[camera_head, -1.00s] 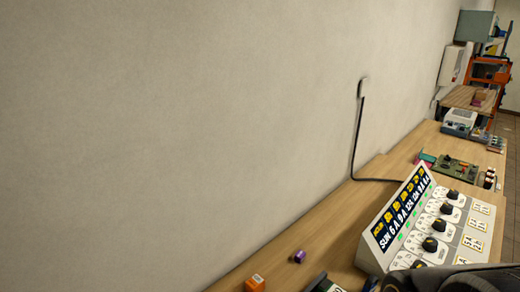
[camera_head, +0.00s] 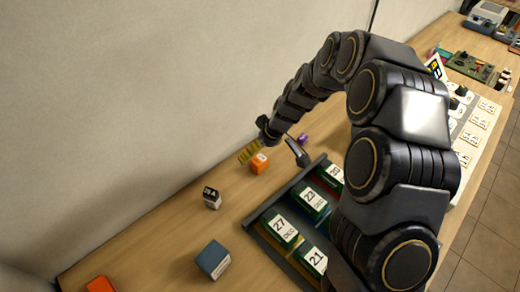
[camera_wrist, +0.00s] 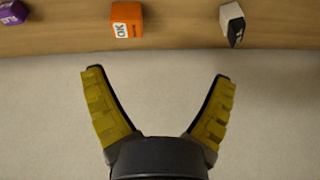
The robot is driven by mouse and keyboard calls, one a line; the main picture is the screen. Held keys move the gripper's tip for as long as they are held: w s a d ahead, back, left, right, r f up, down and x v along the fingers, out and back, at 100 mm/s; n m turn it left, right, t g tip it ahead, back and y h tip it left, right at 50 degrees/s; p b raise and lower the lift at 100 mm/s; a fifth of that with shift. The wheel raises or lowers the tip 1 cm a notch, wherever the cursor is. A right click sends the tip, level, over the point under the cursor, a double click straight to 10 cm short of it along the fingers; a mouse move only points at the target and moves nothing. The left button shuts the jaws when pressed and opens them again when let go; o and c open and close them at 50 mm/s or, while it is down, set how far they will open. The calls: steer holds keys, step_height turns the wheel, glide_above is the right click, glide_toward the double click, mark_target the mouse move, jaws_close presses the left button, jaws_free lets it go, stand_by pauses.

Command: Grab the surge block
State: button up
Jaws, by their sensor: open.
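No label that I can read says surge, so I cannot tell which block is the surge block. An orange block (camera_head: 259,163) lies on the bench near the wall, just below my gripper (camera_head: 272,154). It also shows in the wrist view (camera_wrist: 126,20), beyond the fingertips, with "OK" lettering. A black and white block (camera_head: 212,197) stands to its left; it is at the upper right in the wrist view (camera_wrist: 232,23). A purple block (camera_head: 302,139) lies behind the gripper. A blue block (camera_head: 213,260) sits nearer the front. My gripper (camera_wrist: 161,76) is open and empty, apart from all blocks.
A dark tray (camera_head: 262,240) with several green numbered blocks stands right of the loose blocks. Another orange block (camera_head: 100,285) is at the lower left. A white control panel (camera_head: 467,124) is partly behind my arm. Bare bench (camera_head: 150,245) lies at the left.

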mark_target(260, 160)
steer(key=shift+n+t+h, duration=0.3)
steer(key=shift+n+t, duration=0.1)
steer(key=shift+t, duration=0.1)
steer(key=w+f, duration=0.1)
steer(key=f, duration=0.1)
steer(key=w+f, duration=0.1)
steer(key=f, duration=0.1)
steer(key=w+d+f, duration=0.1)
steer(key=w+f, duration=0.1)
steer(key=shift+w+f, duration=0.1)
steer(key=shift+f, duration=0.3)
steer(key=shift+x, duration=3.8)
steer(key=shift+w+d, duration=0.15)
steer(key=c, duration=1.2)
